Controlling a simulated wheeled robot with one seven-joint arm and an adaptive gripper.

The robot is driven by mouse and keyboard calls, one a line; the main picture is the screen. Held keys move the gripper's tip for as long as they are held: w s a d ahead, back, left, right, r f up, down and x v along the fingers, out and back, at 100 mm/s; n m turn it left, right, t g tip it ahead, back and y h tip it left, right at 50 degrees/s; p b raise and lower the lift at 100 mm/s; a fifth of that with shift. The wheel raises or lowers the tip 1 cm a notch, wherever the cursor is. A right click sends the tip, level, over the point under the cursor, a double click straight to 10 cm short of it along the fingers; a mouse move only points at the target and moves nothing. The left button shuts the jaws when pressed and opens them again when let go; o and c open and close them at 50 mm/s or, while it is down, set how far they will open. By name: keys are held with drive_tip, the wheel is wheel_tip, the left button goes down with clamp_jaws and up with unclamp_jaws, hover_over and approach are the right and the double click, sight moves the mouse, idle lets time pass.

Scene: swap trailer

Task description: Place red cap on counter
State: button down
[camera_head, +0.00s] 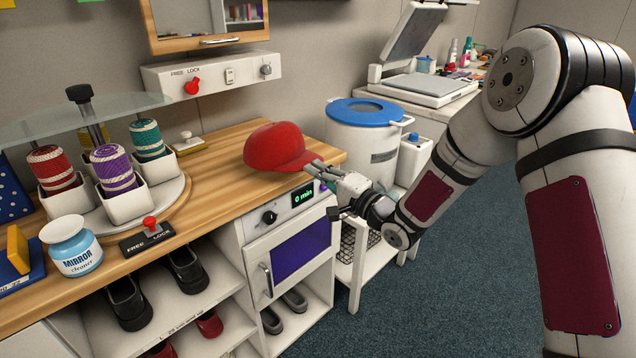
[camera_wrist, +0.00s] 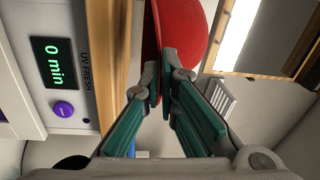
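The red cap (camera_head: 274,147) is over the right end of the wooden counter (camera_head: 216,170), its brim towards my gripper. I cannot tell whether its underside touches the counter. My gripper (camera_head: 318,168) reaches in from the right at the counter's front right corner. In the wrist view the fingertips (camera_wrist: 160,82) are closed together on the brim of the red cap (camera_wrist: 196,30), with the crown beyond them. The counter's edge (camera_wrist: 108,60) runs beside the cap there.
A rotating rack with thread spools (camera_head: 112,172) and a FREE LOCK switch plate (camera_head: 147,238) stand left on the counter. A cabinet with a "0 min" display (camera_head: 303,195) is below the cap. A white drum with a blue lid (camera_head: 366,112) stands right.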

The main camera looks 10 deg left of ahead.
drive_tip(key=shift+w, duration=0.9)
drive_tip(key=shift+f+b, duration=0.45)
drive_tip(key=shift+f, duration=1.35)
drive_tip(key=shift+f, duration=0.2)
drive_tip(key=c, duration=1.8)
unclamp_jaws()
drive_tip(key=shift+c, duration=0.2)
drive_tip(key=shift+o, duration=0.2)
drive_tip(key=shift+r, duration=0.1)
drive_tip(key=p+v, duration=0.1)
drive_tip(key=v, duration=1.1)
